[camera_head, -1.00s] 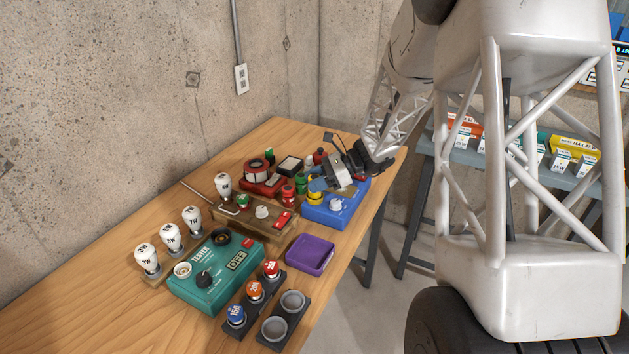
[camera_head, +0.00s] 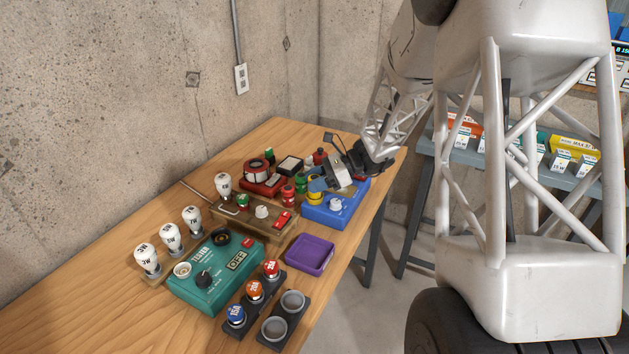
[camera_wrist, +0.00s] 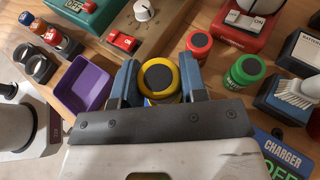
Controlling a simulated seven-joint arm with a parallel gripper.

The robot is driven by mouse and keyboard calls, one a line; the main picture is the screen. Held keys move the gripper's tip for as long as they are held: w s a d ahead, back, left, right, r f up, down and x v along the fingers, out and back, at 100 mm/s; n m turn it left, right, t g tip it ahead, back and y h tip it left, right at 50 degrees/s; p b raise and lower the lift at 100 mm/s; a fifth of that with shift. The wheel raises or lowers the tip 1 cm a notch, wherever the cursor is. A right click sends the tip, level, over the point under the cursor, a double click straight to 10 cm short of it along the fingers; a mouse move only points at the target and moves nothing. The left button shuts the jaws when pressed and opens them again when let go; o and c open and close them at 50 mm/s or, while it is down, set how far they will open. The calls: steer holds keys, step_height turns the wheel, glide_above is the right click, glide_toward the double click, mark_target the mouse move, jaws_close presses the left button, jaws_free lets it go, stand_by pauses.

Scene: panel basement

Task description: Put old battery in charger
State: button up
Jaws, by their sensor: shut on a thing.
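The yellow battery (camera_wrist: 159,77) with a dark round top stands between the two blue fingers of my gripper (camera_wrist: 160,80) in the wrist view, and the gripper is shut on it. In the head view the yellow battery (camera_head: 314,199) is at the left end of the blue charger (camera_head: 349,204), with my gripper (camera_head: 318,186) over it. I cannot tell whether its base sits in a charger slot. The charger's label (camera_wrist: 283,155) shows at lower right in the wrist view. A red battery (camera_wrist: 198,43) and a green battery (camera_wrist: 244,70) stand close by, apart from the fingers.
A purple tray (camera_head: 310,254) lies near the table's front edge. A wooden board (camera_head: 257,219) with a knob, a teal tester (camera_head: 213,273) and a red switch box (camera_head: 262,184) crowd the table. The wood at the front left is clear.

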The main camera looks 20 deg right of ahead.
steer(key=shift+f, duration=0.55)
steer(key=o, duration=0.7)
steer(key=shift+d, duration=0.15)
steer(key=shift+v, duration=5.35)
